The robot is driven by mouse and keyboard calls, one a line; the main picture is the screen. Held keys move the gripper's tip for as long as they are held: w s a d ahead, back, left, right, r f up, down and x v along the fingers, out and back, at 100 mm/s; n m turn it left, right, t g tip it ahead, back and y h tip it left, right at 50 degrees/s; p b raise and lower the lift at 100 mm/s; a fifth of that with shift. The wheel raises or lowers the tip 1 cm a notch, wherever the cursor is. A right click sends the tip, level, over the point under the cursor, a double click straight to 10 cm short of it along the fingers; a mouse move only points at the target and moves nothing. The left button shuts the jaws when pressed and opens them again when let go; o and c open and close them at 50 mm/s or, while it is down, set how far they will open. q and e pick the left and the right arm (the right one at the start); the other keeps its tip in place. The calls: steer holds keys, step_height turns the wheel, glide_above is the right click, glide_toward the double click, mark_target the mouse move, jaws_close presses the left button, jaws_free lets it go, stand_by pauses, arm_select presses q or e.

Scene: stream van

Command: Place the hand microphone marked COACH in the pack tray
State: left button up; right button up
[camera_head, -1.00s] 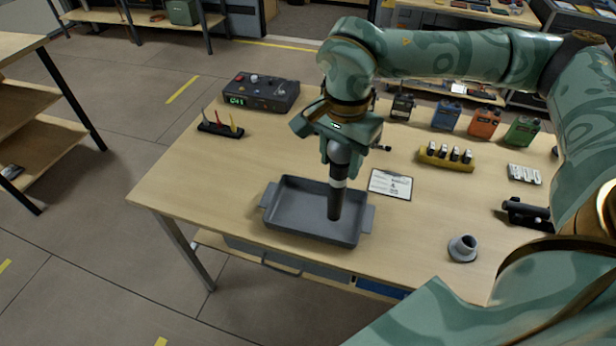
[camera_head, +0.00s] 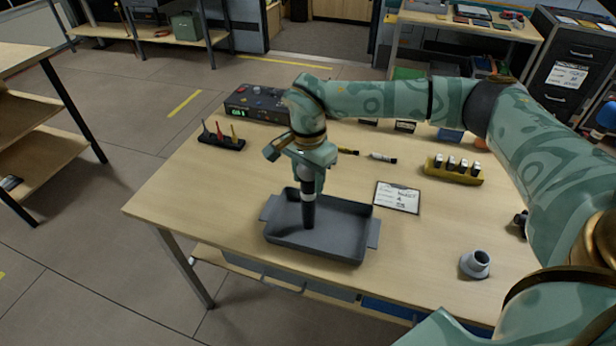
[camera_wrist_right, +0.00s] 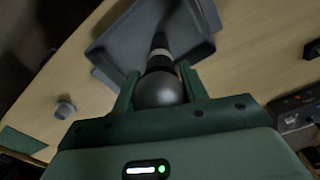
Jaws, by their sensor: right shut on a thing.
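My right gripper (camera_head: 308,177) is shut on a hand microphone (camera_head: 308,212) with a dark body, a light band and a grey ball head. It holds the microphone upright, handle down, over the left part of the grey pack tray (camera_head: 345,240). Whether the handle's lower end touches the tray floor I cannot tell. In the right wrist view the fingers (camera_wrist_right: 158,92) are on either side of the grey ball head (camera_wrist_right: 158,90), with the tray (camera_wrist_right: 110,55) beyond. No COACH marking is readable on the microphone. My left gripper is not in view.
A clipboard card (camera_head: 397,197) lies right of the tray. A grey cup-like holder (camera_head: 475,264) stands near the front right. A yellow block with several pieces (camera_head: 453,170), a pen stand (camera_head: 221,140) and a control box (camera_head: 252,102) stand further back. The table's left front is clear.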

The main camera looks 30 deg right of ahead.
steer(key=shift+r, duration=0.1)
steer(key=o, duration=1.1)
step_height(320, 180, up, 12)
steer(key=shift+s+r+p, duration=0.1)
steer(key=shift+p, duration=1.05)
